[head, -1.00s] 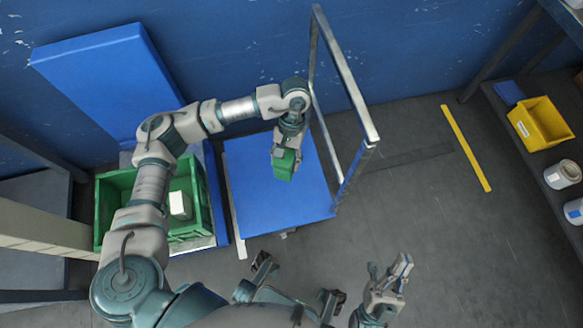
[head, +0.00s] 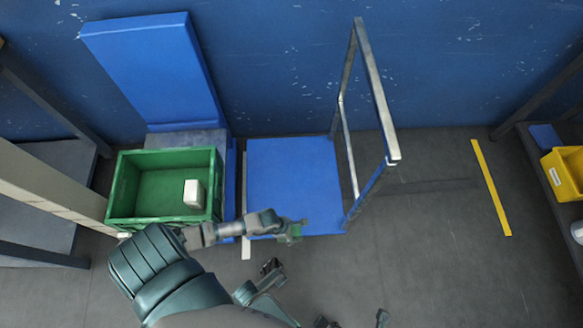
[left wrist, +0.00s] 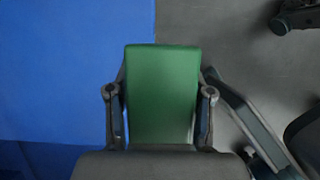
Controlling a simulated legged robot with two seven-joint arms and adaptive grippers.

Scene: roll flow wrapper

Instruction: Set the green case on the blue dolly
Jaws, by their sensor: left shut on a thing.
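The green case (left wrist: 162,95) is gripped between the two fingers of my left gripper (left wrist: 160,110) in the left wrist view. In the head view the case (head: 295,232) shows small at my left gripper, near the front edge of the blue dolly (head: 293,178). In the left wrist view the dolly's blue deck (left wrist: 60,70) fills the left side, and the case overlaps its edge with the grey floor. Its height above the deck is unclear.
A green crate (head: 135,226) with a white box (head: 194,194) inside stands left of the dolly. A metal handle frame (head: 376,90) rises at the dolly's right side. A blue panel (head: 155,70) leans on the wall. A yellow bin (head: 566,174) sits on a shelf at right. The dolly deck is bare.

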